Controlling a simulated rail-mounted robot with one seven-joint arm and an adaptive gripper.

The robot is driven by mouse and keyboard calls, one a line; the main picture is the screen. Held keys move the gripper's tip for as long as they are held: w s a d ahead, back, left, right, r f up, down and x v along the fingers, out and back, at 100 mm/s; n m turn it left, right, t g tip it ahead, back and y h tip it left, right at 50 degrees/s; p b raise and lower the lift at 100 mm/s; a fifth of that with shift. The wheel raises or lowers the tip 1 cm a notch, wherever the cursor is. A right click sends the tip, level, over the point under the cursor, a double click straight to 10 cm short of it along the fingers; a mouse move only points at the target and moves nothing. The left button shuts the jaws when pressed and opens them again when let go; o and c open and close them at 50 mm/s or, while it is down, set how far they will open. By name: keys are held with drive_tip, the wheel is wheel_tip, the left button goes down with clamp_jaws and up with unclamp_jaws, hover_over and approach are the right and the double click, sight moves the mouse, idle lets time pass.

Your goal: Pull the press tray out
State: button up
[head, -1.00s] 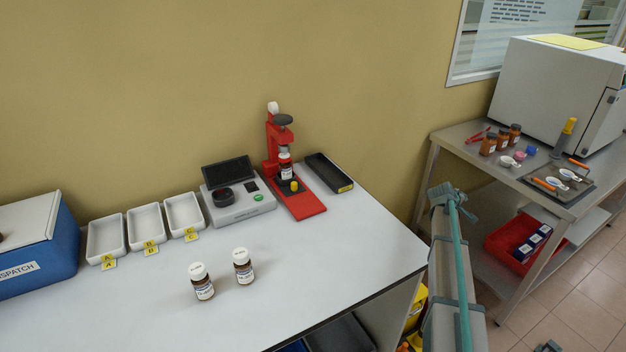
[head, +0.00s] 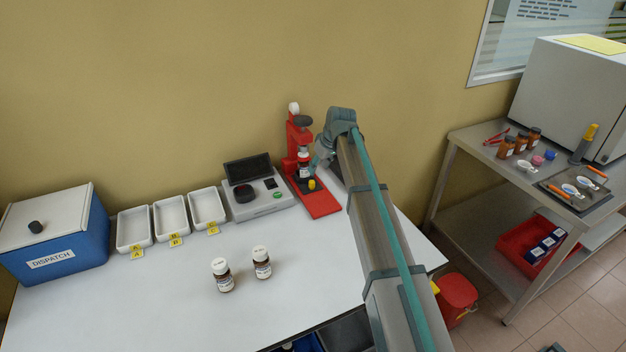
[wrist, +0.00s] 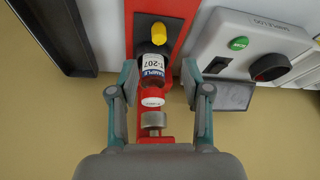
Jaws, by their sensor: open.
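The red press (head: 299,132) stands at the back of the white bench, its red base (head: 322,207) reaching toward the front. On the base is a dark press tray (wrist: 146,22) with a yellow knob (head: 312,184), also seen in the wrist view (wrist: 158,33). A brown bottle (head: 304,170) with a white label stands upright at the tray under the press; the wrist view shows its label reading T-207 (wrist: 152,68). My gripper (wrist: 158,78) is open, its fingers on either side of the bottle and apparently apart from it. In the head view my arm partly hides the gripper.
A grey device (head: 258,196) with a green button is close left of the press. A black tray (wrist: 58,35) lies on its other side. Several white trays (head: 134,247), a blue dispatch box (head: 60,262) and two brown bottles (head: 222,282) are further left.

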sight(312, 182)
drive_tip(key=p+x, duration=0.2)
drive_tip(key=x, duration=0.7)
drive_tip(key=shift+w+f+p, duration=0.15)
drive_tip(key=shift+f+p, duration=0.05)
drive_tip(key=shift+p, duration=0.15)
drive_tip(key=shift+c, duration=0.3)
clamp_jaws()
